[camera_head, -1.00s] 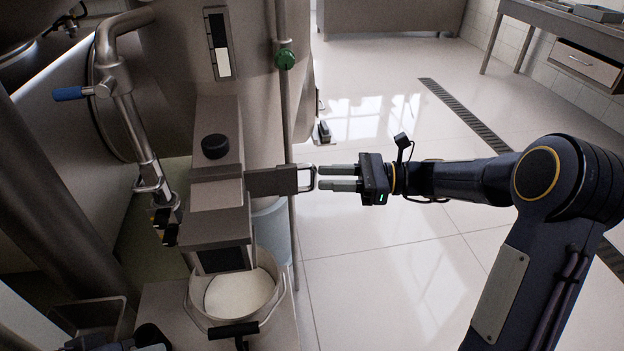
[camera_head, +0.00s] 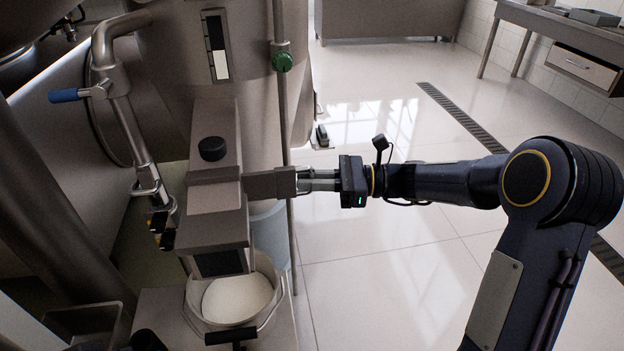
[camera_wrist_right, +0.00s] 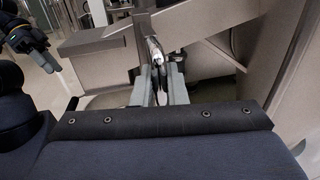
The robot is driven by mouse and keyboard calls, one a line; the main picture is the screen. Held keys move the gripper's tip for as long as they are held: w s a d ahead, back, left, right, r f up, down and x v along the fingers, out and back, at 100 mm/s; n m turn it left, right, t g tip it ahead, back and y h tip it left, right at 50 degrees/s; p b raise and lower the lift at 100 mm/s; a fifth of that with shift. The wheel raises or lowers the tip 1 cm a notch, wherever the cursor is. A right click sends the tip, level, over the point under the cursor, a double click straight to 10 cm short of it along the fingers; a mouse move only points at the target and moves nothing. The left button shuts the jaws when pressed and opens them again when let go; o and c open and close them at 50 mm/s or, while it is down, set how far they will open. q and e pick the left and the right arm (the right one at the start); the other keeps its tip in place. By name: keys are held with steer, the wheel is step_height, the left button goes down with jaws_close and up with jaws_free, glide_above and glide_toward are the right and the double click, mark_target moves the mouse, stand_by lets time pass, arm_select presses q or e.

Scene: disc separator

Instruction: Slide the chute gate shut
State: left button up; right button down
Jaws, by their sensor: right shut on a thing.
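The chute gate (camera_head: 270,183) is a flat metal plate sticking out of the right side of the steel chute housing (camera_head: 217,196). A loop handle (camera_head: 302,179) is at its outer end. My right gripper (camera_head: 308,180) is shut on this handle, with its fingers pointing left. The right wrist view shows the two grey fingers (camera_wrist_right: 158,84) close together around the handle, which they partly hide. My left gripper (camera_wrist_right: 48,60) shows small at the upper left of the right wrist view; its jaws are unclear.
A pail (camera_head: 275,318) with white contents stands under the chute. A pipe with a blue-handled lever (camera_head: 64,95) is at left. A thin vertical pipe with a green knob (camera_head: 282,61) runs behind the gate. The tiled floor at right is open.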

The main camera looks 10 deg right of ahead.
mark_target(287, 186)
steer(key=shift+a+r, duration=0.1)
steer(key=shift+a, duration=0.2)
steer(key=a+p, duration=0.2)
steer(key=a, duration=0.3)
steer(key=shift+a, duration=0.35)
steer(key=c, duration=1.5)
jaws_free()
steer(key=shift+a, duration=0.1)
steer(key=shift+c, duration=0.2)
steer(key=shift+s, duration=0.1)
steer(key=shift+a, duration=0.1)
